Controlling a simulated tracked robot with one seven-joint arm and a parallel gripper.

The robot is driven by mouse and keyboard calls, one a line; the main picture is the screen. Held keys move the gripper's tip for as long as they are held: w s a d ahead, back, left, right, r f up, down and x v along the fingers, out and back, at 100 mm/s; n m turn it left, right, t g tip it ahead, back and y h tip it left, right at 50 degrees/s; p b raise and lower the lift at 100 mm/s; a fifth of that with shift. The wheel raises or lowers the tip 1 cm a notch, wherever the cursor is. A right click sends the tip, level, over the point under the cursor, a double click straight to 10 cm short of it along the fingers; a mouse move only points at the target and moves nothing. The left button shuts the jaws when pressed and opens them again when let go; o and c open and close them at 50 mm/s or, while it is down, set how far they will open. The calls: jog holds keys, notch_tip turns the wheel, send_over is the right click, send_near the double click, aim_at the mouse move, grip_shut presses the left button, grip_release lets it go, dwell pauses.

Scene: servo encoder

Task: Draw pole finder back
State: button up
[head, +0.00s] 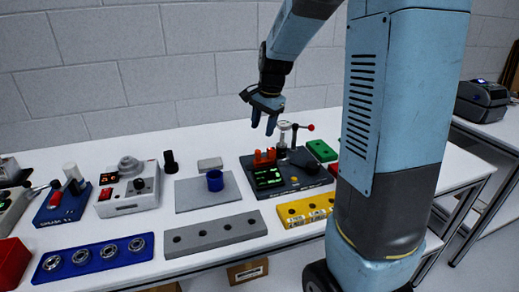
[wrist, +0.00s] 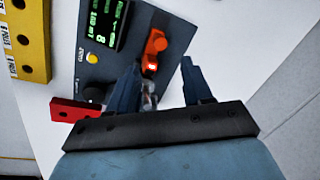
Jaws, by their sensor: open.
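A dark test station (head: 292,184) on the bench carries a green-lit display (head: 268,177), also seen in the wrist view (wrist: 106,22). An orange-red piece (head: 264,157) stands at its back; in the wrist view the orange piece (wrist: 154,45) has a glowing red spot. I take it to be the pole finder, but no label confirms this. My gripper (head: 263,125) is open and points down above the back of the station. In the wrist view my gripper (wrist: 161,64) has its fingers apart, with the orange piece just beyond the tips. A blurred metallic part partly hides behind the left finger.
A metal post (head: 284,130) and a red-ball lever (head: 310,127) rise close right of my gripper. A yellow block (head: 304,208), grey block (head: 215,232) and green block (head: 321,150) surround the station. A grey plate with a blue cup (head: 215,180) lies left.

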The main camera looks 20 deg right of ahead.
aim_at(258, 151)
jog(key=f, duration=0.3)
jog(key=w+f, duration=0.1)
jog(key=f, duration=0.2)
jog(key=a+f, duration=0.1)
jog(key=f, duration=0.2)
jog(key=shift+w+f, duration=0.25)
jog(key=shift+f, duration=0.05)
grip_shut()
dwell(0.3)
